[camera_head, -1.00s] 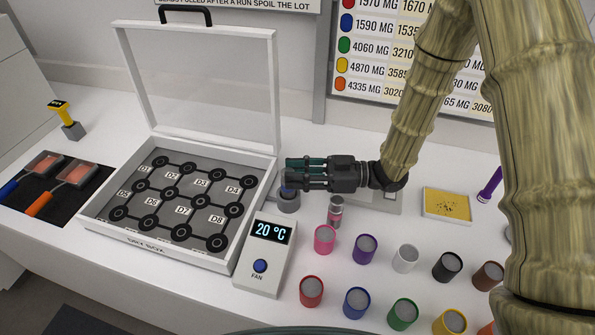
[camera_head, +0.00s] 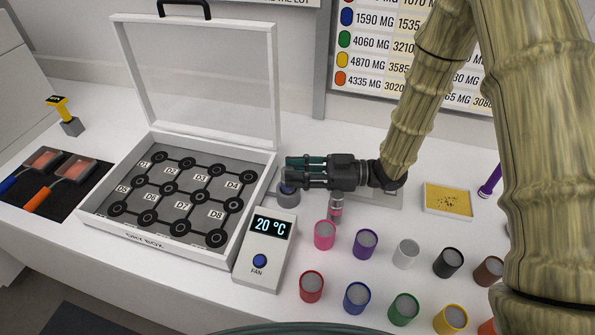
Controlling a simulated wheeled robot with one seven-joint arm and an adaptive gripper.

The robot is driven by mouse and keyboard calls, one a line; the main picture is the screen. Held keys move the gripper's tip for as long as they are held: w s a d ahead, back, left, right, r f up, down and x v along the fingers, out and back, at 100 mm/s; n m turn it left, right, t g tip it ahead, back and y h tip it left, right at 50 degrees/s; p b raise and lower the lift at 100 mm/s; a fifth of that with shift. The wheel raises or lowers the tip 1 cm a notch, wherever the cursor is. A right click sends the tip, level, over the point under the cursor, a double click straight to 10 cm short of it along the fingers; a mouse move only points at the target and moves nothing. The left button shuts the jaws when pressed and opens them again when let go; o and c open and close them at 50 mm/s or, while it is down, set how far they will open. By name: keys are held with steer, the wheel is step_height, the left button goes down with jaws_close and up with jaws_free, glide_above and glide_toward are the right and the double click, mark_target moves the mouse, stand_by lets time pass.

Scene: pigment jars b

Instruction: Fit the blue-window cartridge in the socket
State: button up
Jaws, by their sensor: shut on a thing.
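My gripper (camera_head: 291,172) points left above the white counter and is shut on the blue-window cartridge (camera_head: 287,187). Only a small dark-blue part of the cartridge shows under the fingers. The fingers hide most of its body. The grey round socket (camera_head: 289,200) is directly below, beside the right wall of the dry box. The cartridge's lower end meets the socket's top in the picture. I cannot tell how deep it sits.
Several colored jars, such as the pink jar (camera_head: 325,235), stand in front at right. A yellow tray (camera_head: 448,199) lies farther right.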

steer(key=shift+s+f, duration=0.1)
steer(key=shift+f, duration=0.15)
steer(key=o, duration=1.1)
step_height(320, 180, up, 10)
steer(key=shift+r, duration=0.2)
steer(key=shift+d, duration=0.1)
